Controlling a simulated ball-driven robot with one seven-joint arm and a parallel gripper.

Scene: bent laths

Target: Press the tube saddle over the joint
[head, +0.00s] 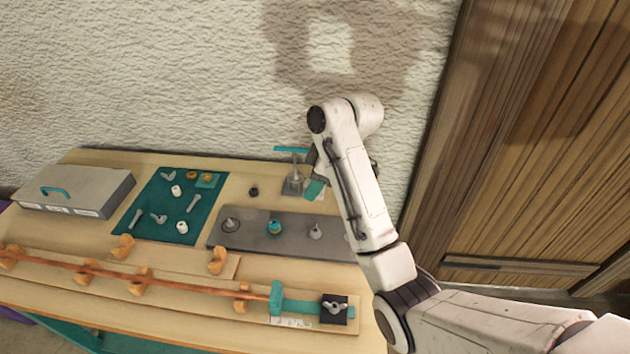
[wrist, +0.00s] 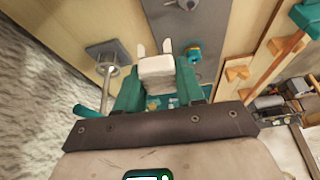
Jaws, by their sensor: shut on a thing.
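My gripper (wrist: 158,82) shows in the wrist view with its two teal fingers shut on a white, two-pronged piece (wrist: 156,66), which looks like the tube saddle. Its prongs point away from my palm, and it is held clear of the bench. In the head view my gripper (head: 315,187) is mostly hidden behind my arm, near the back of the bench. A long copper-coloured lath (head: 190,280) lies along wooden supports at the front. Its right end meets a teal block (head: 276,298); I cannot tell if this is the joint.
A stand with a teal handle (head: 292,180) rises close to my gripper. A grey plate (head: 260,232) carries several small fittings. A teal mat (head: 165,222) holds bolts and white parts. A grey box (head: 75,190) stands at the left. A black clamp (head: 336,309) sits at the front right.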

